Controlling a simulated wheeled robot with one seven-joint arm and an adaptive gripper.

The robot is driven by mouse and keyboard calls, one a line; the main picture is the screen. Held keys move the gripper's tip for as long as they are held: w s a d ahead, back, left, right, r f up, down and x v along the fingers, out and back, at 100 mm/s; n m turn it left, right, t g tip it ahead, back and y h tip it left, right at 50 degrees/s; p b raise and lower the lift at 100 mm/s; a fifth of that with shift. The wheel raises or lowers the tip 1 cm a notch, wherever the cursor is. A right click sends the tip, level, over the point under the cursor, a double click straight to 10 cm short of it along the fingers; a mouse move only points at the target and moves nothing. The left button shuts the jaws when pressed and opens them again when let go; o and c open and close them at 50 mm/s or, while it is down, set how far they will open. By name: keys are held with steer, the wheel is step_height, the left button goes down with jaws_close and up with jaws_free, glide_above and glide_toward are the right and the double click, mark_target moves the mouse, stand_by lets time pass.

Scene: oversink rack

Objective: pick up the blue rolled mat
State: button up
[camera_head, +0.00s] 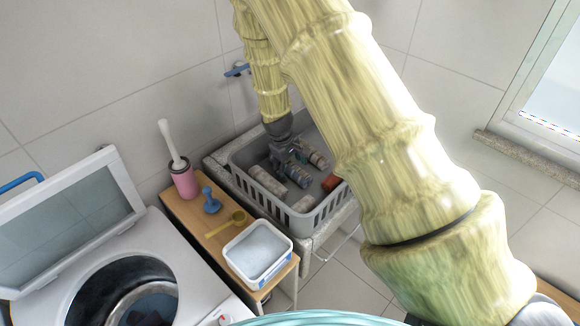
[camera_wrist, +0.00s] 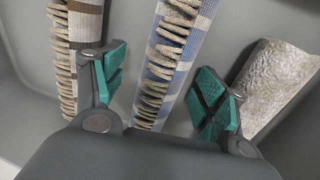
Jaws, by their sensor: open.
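The blue rolled mat (camera_wrist: 168,62), blue-and-white checked with a row of beige discs along it, runs between my fingers in the wrist view. In the head view, the blue mat (camera_head: 298,175) lies in the grey basket (camera_head: 237,178), partly hidden by my gripper. My gripper (camera_wrist: 160,88) is open and empty, with one green-padded finger on each side of the mat. In the head view, my gripper (camera_head: 285,155) points down into the basket. I cannot tell whether the fingertips are above the mat or level with it.
A brown checked roll (camera_wrist: 82,45) lies left of the blue mat in the wrist view, and a rough beige roll (camera_wrist: 278,85) lies right. A red item (camera_head: 331,182) is also in the basket. A wooden stand (camera_head: 196,222) holds a white tub (camera_head: 258,283) beside it.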

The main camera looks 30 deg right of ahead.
mark_target(291, 164)
steer(key=c, duration=1.1)
steer(key=shift+c, duration=0.2)
steer(key=shift+r, duration=0.1)
steer(key=shift+w+d+r+b+v, duration=0.1)
steer(key=shift+d+b+v, duration=0.4)
steer(key=shift+v, duration=1.05)
steer(key=shift+w+d+r+b+v, duration=0.15)
steer(key=shift+b+v, duration=0.55)
steer(key=shift+v, duration=0.9)
steer(key=shift+d+b+v, duration=0.4)
steer(key=shift+b+v, duration=0.2)
steer(key=shift+v, duration=0.95)
steer(key=shift+r, duration=0.1)
